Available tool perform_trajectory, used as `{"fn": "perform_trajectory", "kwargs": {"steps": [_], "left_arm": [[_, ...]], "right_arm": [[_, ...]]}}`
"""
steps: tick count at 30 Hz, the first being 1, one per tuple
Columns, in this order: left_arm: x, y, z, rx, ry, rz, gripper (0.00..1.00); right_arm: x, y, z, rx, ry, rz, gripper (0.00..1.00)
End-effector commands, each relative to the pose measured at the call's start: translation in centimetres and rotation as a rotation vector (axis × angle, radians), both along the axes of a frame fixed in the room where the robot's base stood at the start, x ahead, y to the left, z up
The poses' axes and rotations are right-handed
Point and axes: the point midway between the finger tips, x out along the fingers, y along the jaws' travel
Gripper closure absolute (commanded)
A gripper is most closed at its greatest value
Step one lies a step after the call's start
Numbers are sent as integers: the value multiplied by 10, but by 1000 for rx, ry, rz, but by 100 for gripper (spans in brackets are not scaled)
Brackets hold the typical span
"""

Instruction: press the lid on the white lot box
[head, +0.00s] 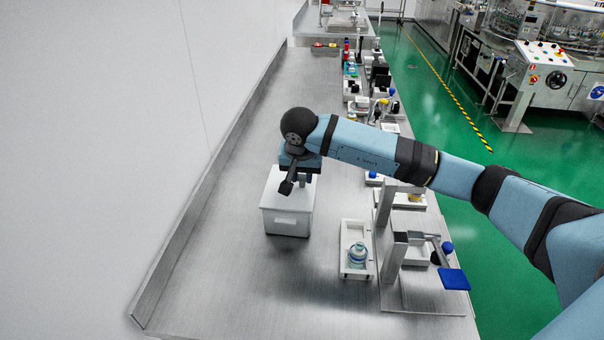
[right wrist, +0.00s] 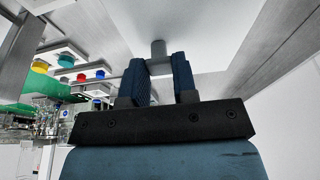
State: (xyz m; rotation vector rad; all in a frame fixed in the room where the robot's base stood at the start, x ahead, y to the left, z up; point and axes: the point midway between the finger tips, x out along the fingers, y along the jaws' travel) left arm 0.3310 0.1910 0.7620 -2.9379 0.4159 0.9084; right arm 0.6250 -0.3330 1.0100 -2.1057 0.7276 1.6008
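The white lot box (head: 287,222) stands on the steel bench, left of the middle in the head view. Its white top (head: 274,190) is partly hidden by my right gripper (head: 293,180), which is over it. In the right wrist view a white lid surface (right wrist: 205,55) with a short grey knob (right wrist: 158,48) fills the middle. My right gripper's two dark blue fingers (right wrist: 160,78) are apart, one on each side of the knob near the tips, with a visible gap. I cannot tell whether the lid is fully seated. My left gripper is not in view.
A white tray (head: 343,262) with a small bottle (head: 357,254) stands right of the box. A metal stand with a blue pad (head: 454,279) is farther right. Several bottles and racks line the bench's right edge. The wall is at left; bare bench (head: 225,280) lies in front.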

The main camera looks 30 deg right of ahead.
Motion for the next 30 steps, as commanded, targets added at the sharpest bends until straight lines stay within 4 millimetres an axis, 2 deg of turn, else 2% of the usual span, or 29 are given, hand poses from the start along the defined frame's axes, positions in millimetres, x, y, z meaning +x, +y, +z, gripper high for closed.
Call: {"fn": "perform_trajectory", "kwargs": {"steps": [1, 4, 15, 20, 30], "left_arm": [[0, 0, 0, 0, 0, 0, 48], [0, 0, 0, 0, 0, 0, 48], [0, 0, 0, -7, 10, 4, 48], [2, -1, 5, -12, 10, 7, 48], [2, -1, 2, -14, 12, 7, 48]], "right_arm": [[0, 0, 0, 0, 0, 0, 67], [0, 0, 0, 0, 0, 0, 44], [0, 0, 0, 0, 0, 0, 44], [-4, 4, 26, 0, -5, 2, 44], [-21, 17, 100, -1, -4, 1, 44]]}}
